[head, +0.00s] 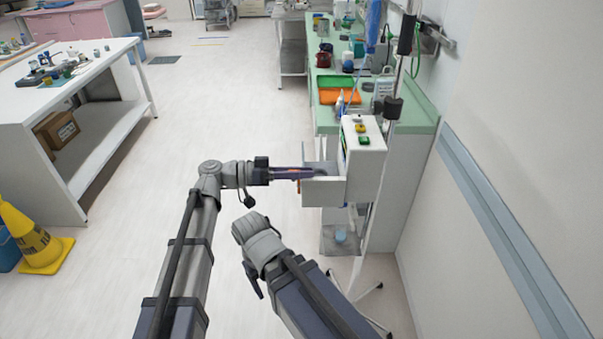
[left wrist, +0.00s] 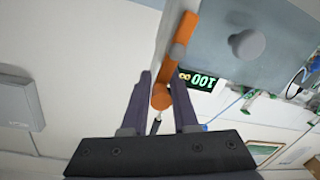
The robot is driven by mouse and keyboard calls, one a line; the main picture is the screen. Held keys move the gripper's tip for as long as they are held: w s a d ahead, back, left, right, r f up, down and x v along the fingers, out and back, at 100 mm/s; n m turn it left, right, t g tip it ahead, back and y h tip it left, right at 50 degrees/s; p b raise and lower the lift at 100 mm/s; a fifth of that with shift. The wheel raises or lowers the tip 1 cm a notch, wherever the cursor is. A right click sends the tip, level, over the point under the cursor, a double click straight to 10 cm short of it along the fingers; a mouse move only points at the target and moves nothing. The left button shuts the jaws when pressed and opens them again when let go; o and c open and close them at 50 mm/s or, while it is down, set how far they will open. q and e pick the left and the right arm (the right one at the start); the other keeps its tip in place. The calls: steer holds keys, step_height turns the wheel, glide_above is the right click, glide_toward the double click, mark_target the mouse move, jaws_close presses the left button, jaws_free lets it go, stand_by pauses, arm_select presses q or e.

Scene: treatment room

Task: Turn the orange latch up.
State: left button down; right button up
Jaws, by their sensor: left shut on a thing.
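The orange latch (left wrist: 181,50) shows in the left wrist view as a bar along the edge of a grey panel with a round knob, with its rounded end between my fingers. My left gripper (left wrist: 162,92) is shut on that end, one finger on each side. In the head view my left gripper (head: 312,173) reaches from the left to the white device (head: 362,160) on the pole stand. The latch is mostly hidden there by my gripper.
A green counter (head: 410,115) with orange and green trays stands behind the device, along the right wall. The floor between is clear. A lit green display (left wrist: 196,78) shows beside the latch.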

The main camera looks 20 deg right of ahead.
arm_select(q)
steer(key=shift+w+n, duration=0.2)
steer(key=shift+n, duration=0.3)
steer(key=c, duration=0.8)
jaws_free()
steer(key=v, duration=0.7)
steer(key=shift+w+a, duration=0.1)
steer(key=shift+a, duration=0.25)
